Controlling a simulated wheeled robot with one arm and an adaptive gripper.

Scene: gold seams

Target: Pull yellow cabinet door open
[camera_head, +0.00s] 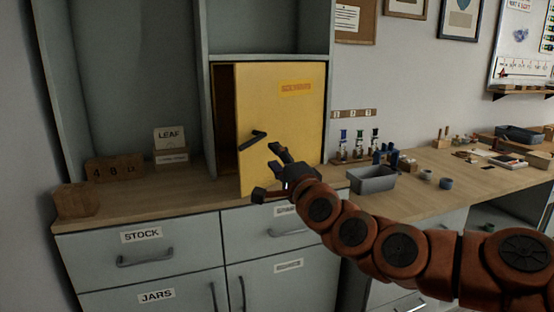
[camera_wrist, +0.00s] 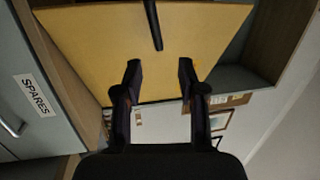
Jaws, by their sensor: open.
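The yellow cabinet door (camera_head: 290,110) stands ajar in the head view, with a dark gap along its left edge. Its black handle (camera_head: 252,139) is near the door's left side, tilted. My gripper (camera_head: 277,153) is open and empty in front of the door, to the right of and slightly below the handle. In the wrist view the yellow door (camera_wrist: 100,45) fills the upper middle, and the black handle (camera_wrist: 153,25) shows at the top, beyond the two spread fingertips of my gripper (camera_wrist: 160,70). The fingers appear apart from the handle.
A wooden counter (camera_head: 190,190) runs below the cabinet, with wooden date blocks (camera_head: 113,170) and a LEAF card (camera_head: 170,138) at left. A grey bin (camera_head: 373,180) and small bottles stand right of the door. Drawers marked STOCK (camera_head: 141,236) and JARS (camera_head: 156,295) are below.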

